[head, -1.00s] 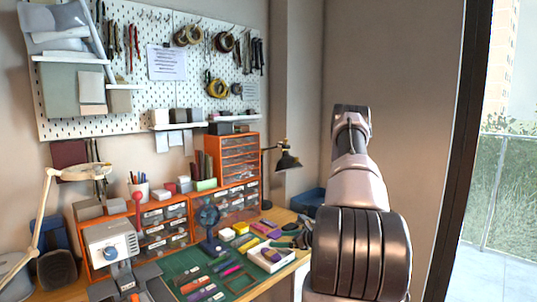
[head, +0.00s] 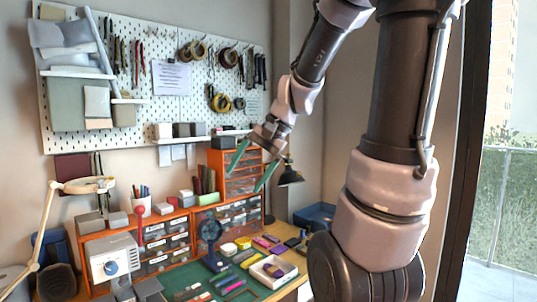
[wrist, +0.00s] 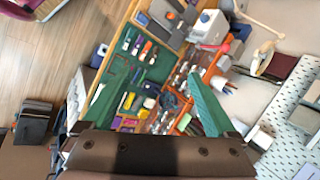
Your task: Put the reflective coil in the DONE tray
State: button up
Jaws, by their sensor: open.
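My gripper (head: 246,181) is open and empty, raised in the air in front of the orange drawer units, with its green fingers pointing down. In the wrist view its fingers (wrist: 138,78) stand wide apart above the workbench. I cannot tell which small item is the reflective coil; several small coloured pieces lie on the green mat (head: 250,292). A blue bin (head: 316,214) stands at the back right. No DONE label is readable.
Orange drawer units (head: 166,238) line the back of the bench. A black lamp (head: 289,177), a small dark fan (head: 210,232) and a cream magnifier lamp (head: 85,185) stand up from the bench. A pegboard (head: 140,75) with tools covers the wall.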

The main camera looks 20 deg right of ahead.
jog(key=s+d+r+n+t+h, duration=0.2)
jog(key=s+r+n+t+h, duration=0.1)
jog(key=s+r, duration=0.3)
jog(key=s, duration=0.2)
jog(key=shift+s+n+t, duration=0.3)
jog(key=shift+s+n, duration=0.05)
jog(key=shift+n, duration=0.05)
dwell(0.8)
